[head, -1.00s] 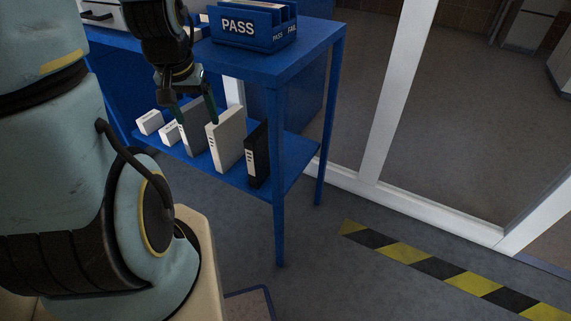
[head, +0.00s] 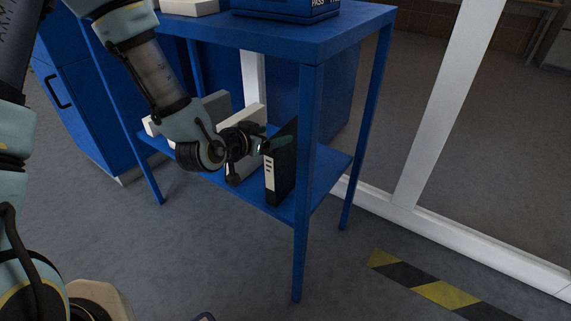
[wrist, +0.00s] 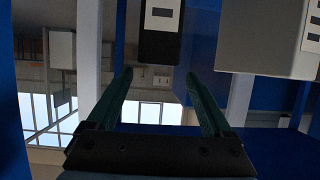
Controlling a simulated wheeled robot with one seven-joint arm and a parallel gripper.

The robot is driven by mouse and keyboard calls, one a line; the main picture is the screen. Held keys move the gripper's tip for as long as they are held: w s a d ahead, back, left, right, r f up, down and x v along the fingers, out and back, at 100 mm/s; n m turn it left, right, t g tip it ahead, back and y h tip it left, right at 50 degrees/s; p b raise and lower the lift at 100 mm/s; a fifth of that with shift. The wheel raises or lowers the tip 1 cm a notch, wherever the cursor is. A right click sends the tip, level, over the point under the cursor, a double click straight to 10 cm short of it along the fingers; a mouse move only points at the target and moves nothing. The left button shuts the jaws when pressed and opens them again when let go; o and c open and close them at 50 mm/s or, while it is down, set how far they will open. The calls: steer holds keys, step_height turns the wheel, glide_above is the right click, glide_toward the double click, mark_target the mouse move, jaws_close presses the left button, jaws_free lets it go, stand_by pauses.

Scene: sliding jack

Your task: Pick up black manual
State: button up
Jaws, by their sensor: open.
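The black manual (head: 284,178) stands upright on the lower shelf of the blue table, near its right front leg. Its spine carries a white label. In the wrist view the black manual (wrist: 160,42) shows at the top centre, ahead of the fingers. My gripper (head: 277,144) is at the manual's upper part in the head view; I cannot tell whether it touches. In the wrist view my gripper (wrist: 158,78) is open with nothing between its fingers, and the manual lies in line with the gap. My wrist hides part of the shelf behind.
White binders (head: 244,168) stand left of the manual, partly behind my arm; a pale binder (wrist: 270,35) is close by in the wrist view. The blue table's front leg (head: 302,235) rises just right of the manual. The tabletop (head: 270,35) is above my gripper.

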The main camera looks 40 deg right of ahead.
mark_target(284, 133)
steer(key=shift+s+x, duration=0.2)
steer(key=shift+x, duration=3.3)
steer(key=shift+c, duration=0.3)
jaws_close()
